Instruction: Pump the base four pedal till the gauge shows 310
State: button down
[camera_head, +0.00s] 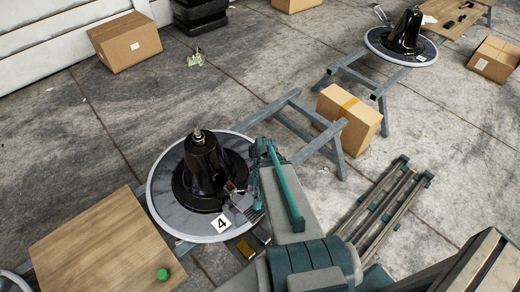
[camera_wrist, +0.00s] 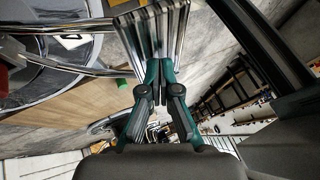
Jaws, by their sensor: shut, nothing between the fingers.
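Base four is a black cone-shaped base (camera_head: 203,165) on a round grey plate with a pale rim (camera_head: 160,205). A white label "4" (camera_head: 221,223) lies at the plate's front edge. The ribbed metal pedal (camera_head: 252,211) sticks out at the plate's right side. In the wrist view the pedal (camera_wrist: 150,30) shows as parallel chrome bars just beyond my fingertips. My gripper (camera_wrist: 160,66) is shut and empty, with its tips at or very near the pedal; I cannot tell whether they touch. A small gauge-like part (camera_head: 230,187) sits by the cone's foot, too small to read.
A wooden board (camera_head: 95,245) with a green knob (camera_head: 162,274) lies left of the base. A grey trestle (camera_head: 300,125) and a cardboard box (camera_head: 348,118) stand right of it. Another base (camera_head: 405,35) is at the back right.

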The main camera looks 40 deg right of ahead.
jog(key=shift+f, duration=0.1)
dwell(0.3)
notch_tip(320, 180, down, 10)
jog(key=s+b, duration=0.2)
jog(key=b, duration=0.5)
jog(key=r+p, duration=0.2)
jog(key=r, duration=0.1)
jog(key=w+r+p, duration=0.1)
jog(key=r+p, duration=0.1)
jog(key=r, duration=0.2)
jog(key=w+r+p, duration=0.1)
jog(key=r+p, duration=0.1)
jog(key=r, duration=0.1)
jog(key=shift+r+p, duration=0.15)
jog(key=shift+p, duration=0.2)
jog(key=shift+s+f+b, duration=0.95)
jog(key=shift+f+b, duration=1.8)
jog(key=shift+f, duration=1.1)
jog(key=shift+w+r+p, duration=0.3)
jog(key=shift+r+p, duration=0.55)
jog(key=shift+r, duration=0.4)
jog(key=shift+w+r+p, duration=0.35)
jog(key=shift+r+p, duration=0.45)
jog(key=shift+r, duration=0.45)
jog(key=shift+w+r+p, duration=0.3)
jog(key=shift+r+p, duration=0.55)
jog(key=shift+r, duration=0.4)
